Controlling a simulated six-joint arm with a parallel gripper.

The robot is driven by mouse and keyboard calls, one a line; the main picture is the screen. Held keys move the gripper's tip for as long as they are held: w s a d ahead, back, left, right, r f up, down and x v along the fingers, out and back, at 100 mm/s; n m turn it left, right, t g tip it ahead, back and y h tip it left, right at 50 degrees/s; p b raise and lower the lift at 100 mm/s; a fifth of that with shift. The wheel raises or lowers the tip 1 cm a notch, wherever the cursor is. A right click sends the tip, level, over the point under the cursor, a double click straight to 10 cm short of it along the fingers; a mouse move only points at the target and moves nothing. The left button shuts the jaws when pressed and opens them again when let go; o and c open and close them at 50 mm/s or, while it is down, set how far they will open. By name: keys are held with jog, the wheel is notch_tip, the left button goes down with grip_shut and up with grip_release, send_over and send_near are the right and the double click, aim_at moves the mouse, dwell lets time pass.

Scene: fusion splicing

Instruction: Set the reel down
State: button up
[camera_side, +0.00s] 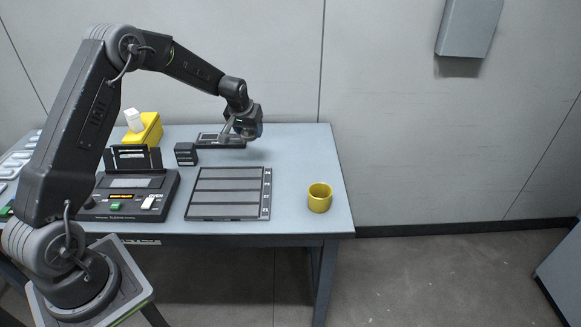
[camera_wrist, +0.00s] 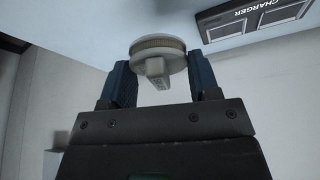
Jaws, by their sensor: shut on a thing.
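The reel (camera_wrist: 158,48) is a pale grey disc with a tan band wound round its rim and a small block below it. It sits between the two blue fingers of my gripper (camera_wrist: 160,68), which is shut on it. In the side view my gripper (camera_side: 246,132) is at the back of the blue-grey table (camera_side: 308,160), just right of the charger (camera_side: 208,143). The reel is small and partly hidden there. I cannot tell whether it touches the table top or hangs a little above it.
The charger also shows at the top right of the wrist view (camera_wrist: 236,27). A dark slotted tray (camera_side: 228,192), a black splicer (camera_side: 128,195), a small black box (camera_side: 185,154), a yellow container (camera_side: 150,130) and a yellow cup (camera_side: 319,198) stand on the table. The back right is clear.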

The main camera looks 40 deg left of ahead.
jog(key=d+m, duration=0.1)
jog(key=d, duration=0.5)
send_over(304, 175)
jog(key=s, duration=0.2)
jog(key=f, duration=0.6)
jog(key=shift+w+d+f, duration=0.2)
jog(key=shift+w+f, duration=0.05)
jog(key=shift+f, duration=0.15)
jog(key=shift+w+d+f, duration=0.1)
jog(key=shift+d, duration=0.05)
jog(key=shift+f, duration=1.95)
jog(key=shift+f, duration=0.1)
jog(key=o, duration=0.9)
